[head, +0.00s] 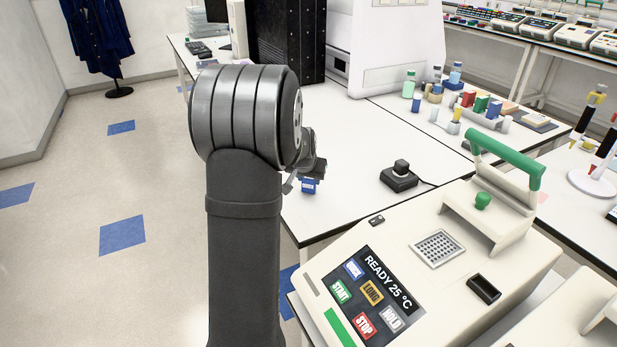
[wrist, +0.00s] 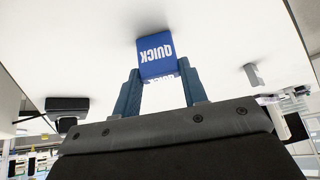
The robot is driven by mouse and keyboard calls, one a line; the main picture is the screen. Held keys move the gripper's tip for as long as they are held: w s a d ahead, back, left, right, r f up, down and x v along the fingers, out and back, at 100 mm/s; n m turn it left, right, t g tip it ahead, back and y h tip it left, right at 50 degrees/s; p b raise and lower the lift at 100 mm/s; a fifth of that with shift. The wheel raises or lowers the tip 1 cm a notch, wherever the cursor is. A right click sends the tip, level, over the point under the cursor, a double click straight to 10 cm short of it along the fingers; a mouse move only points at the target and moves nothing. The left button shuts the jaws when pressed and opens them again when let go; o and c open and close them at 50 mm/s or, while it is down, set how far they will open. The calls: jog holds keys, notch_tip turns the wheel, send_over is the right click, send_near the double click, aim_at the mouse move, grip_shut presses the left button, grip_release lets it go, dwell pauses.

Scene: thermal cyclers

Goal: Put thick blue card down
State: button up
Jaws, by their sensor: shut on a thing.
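The thick blue card (wrist: 156,55) is a small blue block with the white word QUICK on it, seen upside down in the wrist view. My gripper (wrist: 162,85) is shut on it, with one finger on each side. In the head view the blue card (head: 309,186) shows below my gripper (head: 301,182), at the left part of the white table (head: 345,205). Most of the gripper is hidden behind my arm there. I cannot tell whether the card touches the table top.
A small black device with a knob (head: 399,177) stands on the table to the right. The thermal cycler (head: 440,250) with its raised green-handled lid is in front. Bottles and blocks stand at the table's back right. The table top around the card is clear, and its left edge is close.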

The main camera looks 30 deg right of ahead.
jog(key=o, duration=1.1)
jog(key=shift+f, duration=0.1)
jog(key=shift+s+a+r, duration=0.1)
jog(key=shift+r, duration=0.35)
jog(key=v, duration=1.1)
jog(key=shift+s+r, duration=0.1)
jog(key=shift+s, duration=0.05)
